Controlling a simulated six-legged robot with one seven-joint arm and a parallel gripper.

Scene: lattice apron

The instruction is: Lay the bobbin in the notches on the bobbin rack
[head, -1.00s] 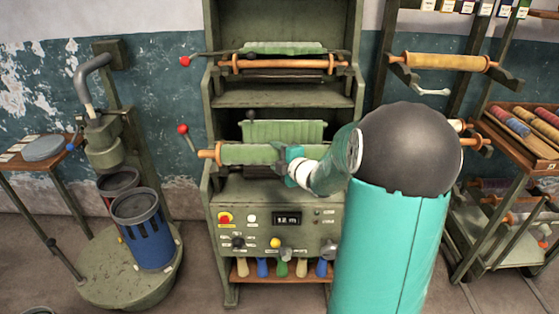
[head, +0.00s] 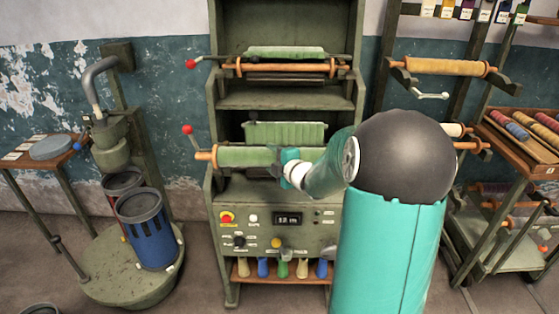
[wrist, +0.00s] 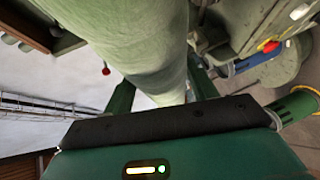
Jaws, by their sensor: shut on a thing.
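The bobbin (head: 240,157), a pale green roll with an orange wooden end at its left, lies level in front of the green machine. My gripper (head: 287,160) is shut on it toward its right side. My arm hides its right end. In the wrist view the pale green roll (wrist: 135,45) fills the space between the fingers of my gripper (wrist: 160,88). The bobbin rack (head: 397,75) stands at the right, with an ochre bobbin (head: 442,67) lying across its upper arms. My arm covers part of the rack's lower arms, where orange ends (head: 471,146) show.
A side table with coloured spools (head: 525,130) stands far right. A post with a blue can (head: 147,230) stands on a round base at left. Floor shows between them.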

